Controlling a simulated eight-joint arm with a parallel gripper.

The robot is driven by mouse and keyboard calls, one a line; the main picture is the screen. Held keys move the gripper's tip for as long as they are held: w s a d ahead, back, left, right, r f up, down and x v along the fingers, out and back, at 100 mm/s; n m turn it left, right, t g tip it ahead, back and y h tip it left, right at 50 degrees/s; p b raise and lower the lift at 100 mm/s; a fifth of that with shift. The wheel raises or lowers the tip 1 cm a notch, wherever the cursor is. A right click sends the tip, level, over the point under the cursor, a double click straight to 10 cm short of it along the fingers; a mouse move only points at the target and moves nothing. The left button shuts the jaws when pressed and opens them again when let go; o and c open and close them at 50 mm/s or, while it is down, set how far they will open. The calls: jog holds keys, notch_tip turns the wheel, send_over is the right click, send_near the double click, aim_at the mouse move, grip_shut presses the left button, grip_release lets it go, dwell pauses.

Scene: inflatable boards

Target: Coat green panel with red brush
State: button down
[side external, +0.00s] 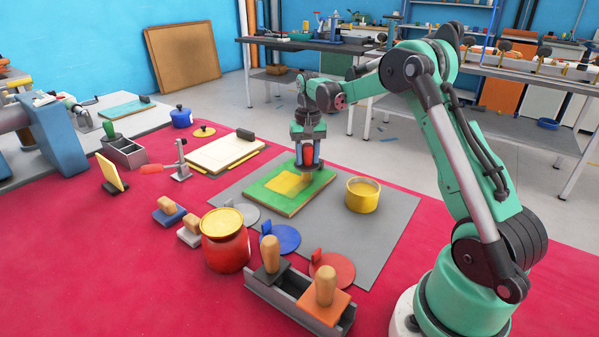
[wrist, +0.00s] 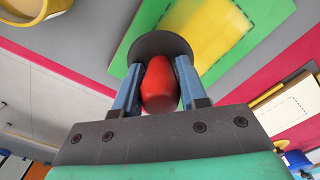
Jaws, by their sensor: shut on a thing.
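The green panel (side external: 262,198) lies flat on the grey mat (side external: 388,215), with a yellow patch (side external: 287,184) over its middle. My gripper (side external: 308,158) is over the panel's far right part, shut on the red handle of the brush (side external: 308,152). In the wrist view the red brush (wrist: 159,84) sits between the two blue fingers, with a dark round disc beyond it. The brush's tip is hidden in the wrist view. In the side view its pale lower end is at or just above the panel; contact cannot be told.
An open yellow pot (side external: 362,197) stands right of the panel. Grey, blue (side external: 281,239) and red (side external: 331,272) discs lie in front. A red jar (side external: 226,243) and a grey holder (side external: 300,300) with two wooden-handled tools stand nearer. A cream board (side external: 225,152) lies behind left.

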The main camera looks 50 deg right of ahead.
jog(key=shift+a, duration=4.25)
notch_tip(320, 180, up, 8)
jog(key=shift+r, duration=0.1)
